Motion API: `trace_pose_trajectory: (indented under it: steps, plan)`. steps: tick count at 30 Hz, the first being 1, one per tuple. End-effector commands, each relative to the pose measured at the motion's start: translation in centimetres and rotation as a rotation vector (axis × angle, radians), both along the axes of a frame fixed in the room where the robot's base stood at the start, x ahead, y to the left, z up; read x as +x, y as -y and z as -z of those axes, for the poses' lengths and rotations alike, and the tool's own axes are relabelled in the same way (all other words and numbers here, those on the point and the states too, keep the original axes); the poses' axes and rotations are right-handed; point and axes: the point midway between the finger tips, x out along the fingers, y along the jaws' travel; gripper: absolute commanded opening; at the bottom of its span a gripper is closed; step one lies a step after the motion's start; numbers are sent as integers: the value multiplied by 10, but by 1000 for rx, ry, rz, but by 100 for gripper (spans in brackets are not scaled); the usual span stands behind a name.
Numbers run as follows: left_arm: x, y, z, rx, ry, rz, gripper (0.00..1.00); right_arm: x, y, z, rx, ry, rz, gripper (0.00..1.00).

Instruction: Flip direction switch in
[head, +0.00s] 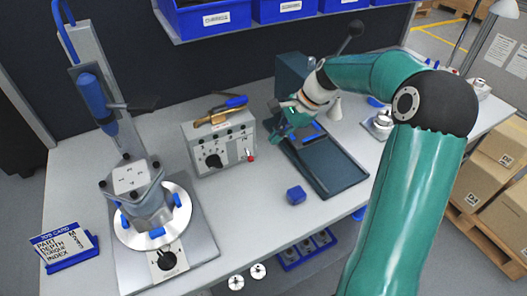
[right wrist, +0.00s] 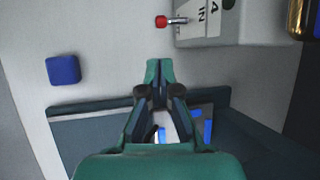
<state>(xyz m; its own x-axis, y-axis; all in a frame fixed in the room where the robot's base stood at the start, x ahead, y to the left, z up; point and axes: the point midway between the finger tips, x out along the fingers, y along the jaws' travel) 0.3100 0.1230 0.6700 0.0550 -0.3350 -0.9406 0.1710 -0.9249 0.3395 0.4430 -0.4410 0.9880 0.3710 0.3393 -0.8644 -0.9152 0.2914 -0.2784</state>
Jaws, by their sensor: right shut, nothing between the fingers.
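The direction switch is a small lever with a red tip (head: 251,158) at the lower right of the grey control box (head: 208,158). In the right wrist view the red-tipped lever (right wrist: 162,21) sticks out sideways from the box, near a label reading "IN". My right gripper (head: 275,137) is just right of the control box, above the dark tray. In the right wrist view its fingers (right wrist: 160,66) are shut and empty, with a gap of bench between the tips and the lever. My left gripper is not in view.
A blue cube (head: 296,195) lies on the bench in front of the box. The dark tray (head: 345,173) lies under my right gripper. A brass part and blue-handled tool (head: 228,106) rest on the box. A round fixture with a housing (head: 150,225) stands at left.

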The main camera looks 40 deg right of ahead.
Motion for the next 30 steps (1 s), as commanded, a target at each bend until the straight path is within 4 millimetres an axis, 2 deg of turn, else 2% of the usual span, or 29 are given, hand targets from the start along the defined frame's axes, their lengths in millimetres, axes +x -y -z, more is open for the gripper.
trace_pose_trajectory:
  steps: [5, 18, 24, 30]
  plan:
    - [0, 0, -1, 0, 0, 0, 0, 6, -7, 15, 3, -3, -3, 0]
    - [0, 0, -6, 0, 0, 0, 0, 31, -29, 75, 1, -1, -1, 0]
    - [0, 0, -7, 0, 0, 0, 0, 36, -33, 84, 0, 0, 0, 0]
    - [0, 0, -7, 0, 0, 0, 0, 36, -33, 85, 0, 0, 0, 0]
